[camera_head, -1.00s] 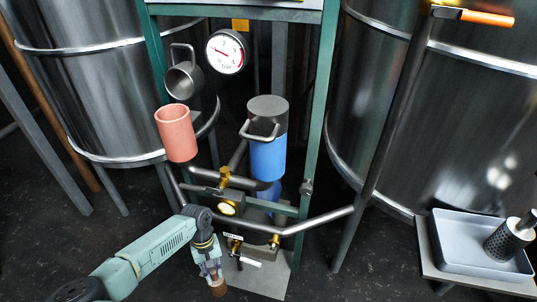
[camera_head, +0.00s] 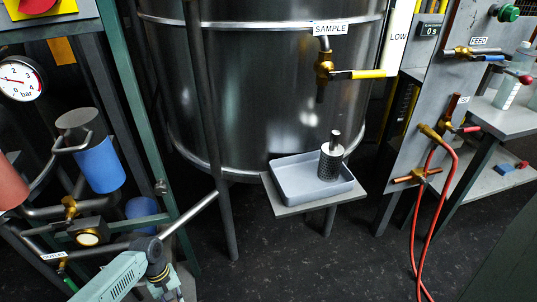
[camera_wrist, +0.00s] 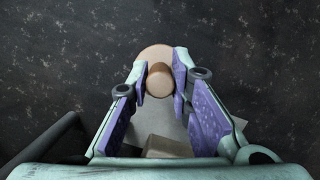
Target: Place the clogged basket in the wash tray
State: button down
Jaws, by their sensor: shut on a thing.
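My gripper (camera_wrist: 160,77) is shut on the upright knob of a brown, round-topped basket (camera_wrist: 155,52), seen from above in the wrist view. The basket hangs over dark floor; its lower part is hidden. In the head view my wrist shows at the bottom left, and the fingers and held basket are below the picture edge. The wash tray (camera_head: 298,181) is shallow and blue-grey, up and to the right of my wrist. A perforated metal basket (camera_head: 328,165) with an upright handle stands in its right part; the left part is bare.
The tray sits on a small grey stand (camera_head: 318,203) before a large steel tank (camera_head: 250,90). A green frame with pipes and a blue-bodied filter (camera_head: 100,165) is at left. A red hose (camera_head: 427,220) hangs at right. Open floor lies in front.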

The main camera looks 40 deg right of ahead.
aim_at(294, 183)
jog(key=j+z, duration=0.65)
jog(key=z, duration=0.2)
jog(key=i, duration=0.05)
